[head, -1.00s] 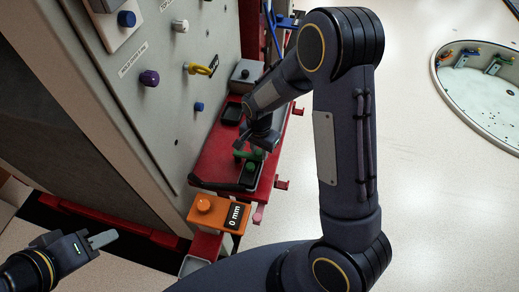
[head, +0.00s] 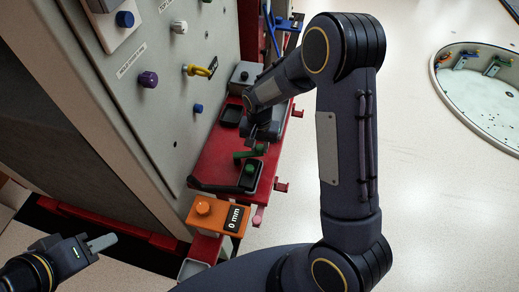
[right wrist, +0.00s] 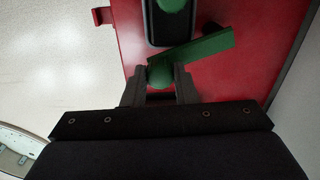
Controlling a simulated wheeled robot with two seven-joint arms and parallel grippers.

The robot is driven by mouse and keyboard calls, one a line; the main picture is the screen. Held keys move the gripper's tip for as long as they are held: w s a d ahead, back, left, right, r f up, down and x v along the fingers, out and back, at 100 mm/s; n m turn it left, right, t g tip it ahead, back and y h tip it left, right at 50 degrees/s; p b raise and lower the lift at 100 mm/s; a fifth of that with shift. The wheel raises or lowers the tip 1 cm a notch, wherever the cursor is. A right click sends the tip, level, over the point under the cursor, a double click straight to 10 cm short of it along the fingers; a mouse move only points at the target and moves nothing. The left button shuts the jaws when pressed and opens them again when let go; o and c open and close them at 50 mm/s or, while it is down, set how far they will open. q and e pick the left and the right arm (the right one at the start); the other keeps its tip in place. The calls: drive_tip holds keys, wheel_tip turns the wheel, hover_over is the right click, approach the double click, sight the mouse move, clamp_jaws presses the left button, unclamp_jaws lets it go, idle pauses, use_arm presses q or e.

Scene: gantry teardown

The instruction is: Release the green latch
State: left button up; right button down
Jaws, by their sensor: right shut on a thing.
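The green latch (head: 250,152) is a flat green bar on the red ledge, with a round knob at one end. In the right wrist view the bar (right wrist: 205,46) slants up to the right, and its knob (right wrist: 160,72) sits between my fingertips. My right gripper (right wrist: 160,82) is shut on that knob; it also shows in the head view (head: 262,140), partly hidden by its own wrist. My left gripper (head: 102,242) is at the lower left, away from the latch; its finger gap cannot be made out.
A black tray (head: 232,189) with a green knob (head: 249,169) lies just in front of the latch on the red ledge (head: 215,160). An orange block (head: 204,221) marked "0 mm" stands nearer. The grey panel (head: 170,115) rises at left.

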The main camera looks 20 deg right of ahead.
drive_tip(key=w+n, duration=0.2)
drive_tip(key=n, duration=0.1)
drive_tip(key=shift+w+d+n, duration=0.2)
drive_tip(key=shift+w+n, duration=0.05)
drive_tip(key=shift+n, duration=0.05)
drive_tip(key=w+n, duration=0.2)
drive_tip(key=n, duration=0.1)
drive_tip(key=shift+w+a+n, duration=0.2)
drive_tip(key=shift+a+n, duration=0.1)
drive_tip(key=n, duration=0.1)
drive_tip(key=w+n, duration=0.1)
drive_tip(key=shift+w+a+n, duration=0.25)
drive_tip(key=shift+a+n, duration=0.15)
drive_tip(key=shift+w+a+n, duration=0.45)
drive_tip(key=shift+n, duration=0.5)
drive_tip(key=shift+w+a+n, duration=0.4)
drive_tip(key=shift+w+n, duration=0.05)
drive_tip(key=shift+n, duration=0.5)
drive_tip(key=c, duration=1.1)
unclamp_jaws()
drive_tip(key=shift+a, duration=0.1)
drive_tip(key=shift+c, duration=0.2)
wheel_tip(320, 180, up, 8)
